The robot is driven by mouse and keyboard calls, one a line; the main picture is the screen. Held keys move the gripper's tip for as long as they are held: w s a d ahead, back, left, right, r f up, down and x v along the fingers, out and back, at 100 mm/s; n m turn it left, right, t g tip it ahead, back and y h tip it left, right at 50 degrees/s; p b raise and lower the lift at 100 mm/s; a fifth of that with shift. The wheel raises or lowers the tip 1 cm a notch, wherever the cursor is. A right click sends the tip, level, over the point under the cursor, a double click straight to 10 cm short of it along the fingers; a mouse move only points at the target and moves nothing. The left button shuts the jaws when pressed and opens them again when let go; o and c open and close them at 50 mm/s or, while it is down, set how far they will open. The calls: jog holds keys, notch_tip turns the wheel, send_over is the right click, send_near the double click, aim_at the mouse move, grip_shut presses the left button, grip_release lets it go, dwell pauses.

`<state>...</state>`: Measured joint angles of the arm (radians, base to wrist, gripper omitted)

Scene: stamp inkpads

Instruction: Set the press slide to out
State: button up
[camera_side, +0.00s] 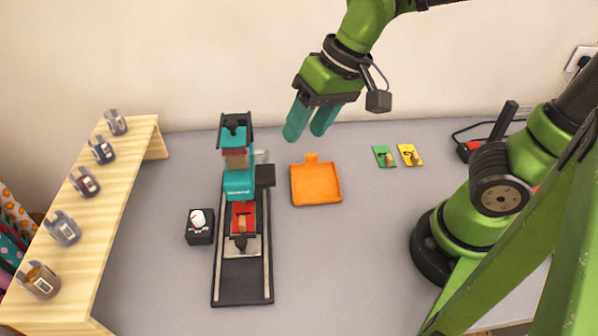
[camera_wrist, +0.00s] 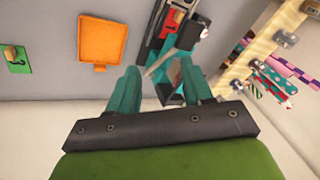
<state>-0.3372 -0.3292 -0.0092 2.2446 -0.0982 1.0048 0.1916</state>
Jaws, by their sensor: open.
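The press (camera_side: 238,183) is teal and black and stands at the far end of a black rail track (camera_side: 243,292). On the track, a slide plate (camera_side: 250,247) in grey carries a red pad (camera_side: 248,212) and a dark knob, just in front of the teal press body. The near end of the track is bare. My gripper (camera_side: 309,133) is open and empty, raised to the right of the press near the back wall. In the wrist view, my gripper (camera_wrist: 158,80) has its fingers apart, with part of the press (camera_wrist: 172,72) beyond them, partly hidden.
An orange tray (camera_side: 316,196) lies right of the press. A small black box (camera_side: 200,236) with a white top stands left of the track. Green (camera_side: 381,150) and yellow (camera_side: 405,148) cards lie further right. A wooden shelf (camera_side: 115,205) with several stamp holders is on the left.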

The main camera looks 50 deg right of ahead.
aim_at(240, 241)
jog(key=w+a+f+m+g+h, duration=0.1)
jog(key=w+a+m+g, duration=0.1)
jog(key=a+m, duration=0.45)
jog(key=w+a+f+m+g+h, duration=0.2)
jog(key=a+m, duration=0.3)
jog(key=a, duration=0.3)
jog(key=shift+n, duration=0.25)
jog(key=f, duration=1.6)
jog(key=shift+w+d, duration=0.2)
jog(key=shift+d, duration=0.05)
grip_shut()
